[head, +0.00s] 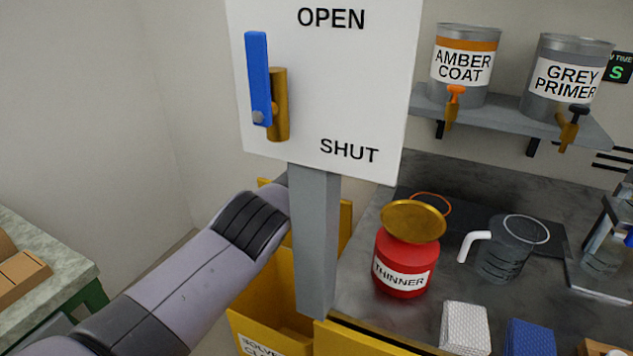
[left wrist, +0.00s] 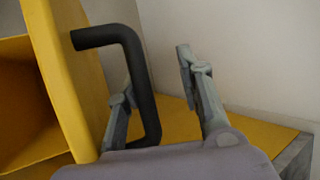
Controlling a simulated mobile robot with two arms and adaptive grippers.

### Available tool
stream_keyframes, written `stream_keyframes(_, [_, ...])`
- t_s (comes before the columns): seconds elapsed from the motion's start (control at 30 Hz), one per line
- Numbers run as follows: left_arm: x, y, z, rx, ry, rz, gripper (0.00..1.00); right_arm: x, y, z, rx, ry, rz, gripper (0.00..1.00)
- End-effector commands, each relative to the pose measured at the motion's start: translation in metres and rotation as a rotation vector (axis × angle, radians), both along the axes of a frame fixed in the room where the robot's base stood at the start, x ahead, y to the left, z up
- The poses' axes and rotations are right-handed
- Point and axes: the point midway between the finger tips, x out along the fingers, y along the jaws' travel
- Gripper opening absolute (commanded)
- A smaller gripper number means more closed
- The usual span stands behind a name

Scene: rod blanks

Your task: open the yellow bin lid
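The yellow bin (head: 268,278) stands behind the grey post in the head view, with its dark-yellow inside partly visible. In the left wrist view its yellow lid (left wrist: 62,75) stands raised at a steep tilt, and the hollow inside (left wrist: 22,105) shows at left. A black bar handle (left wrist: 132,65) sticks out from the lid. My left gripper (left wrist: 156,72) is open. One finger is inside the handle loop and the other to the right of the bar, with a gap on the right. In the head view the post and sign hide this gripper. My right gripper is not in view.
A white OPEN/SHUT board (head: 325,85) with a blue lever (head: 258,75) stands on a grey post (head: 314,240) close to my left arm. The dark bench (head: 440,275) at right holds a red thinner can (head: 403,268) and a jug (head: 500,250). A wall is close behind the lid.

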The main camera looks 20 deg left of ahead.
Motion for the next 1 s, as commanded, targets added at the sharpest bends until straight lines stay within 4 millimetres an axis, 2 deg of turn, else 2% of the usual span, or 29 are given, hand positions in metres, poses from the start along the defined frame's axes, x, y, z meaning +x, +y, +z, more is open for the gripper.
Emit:
stream_keyframes(0.23, [-0.001,-0.003,0.011,0.0,-0.007,-0.001,0.33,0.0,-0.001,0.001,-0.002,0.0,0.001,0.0])
stream_keyframes(0.57, [-0.014,-0.011,0.028,0.002,-0.011,-0.004,0.33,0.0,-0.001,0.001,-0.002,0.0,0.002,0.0])
stream_keyframes(1.0, [-0.045,-0.035,0.077,-0.001,-0.011,-0.005,0.33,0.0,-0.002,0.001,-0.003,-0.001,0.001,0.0])
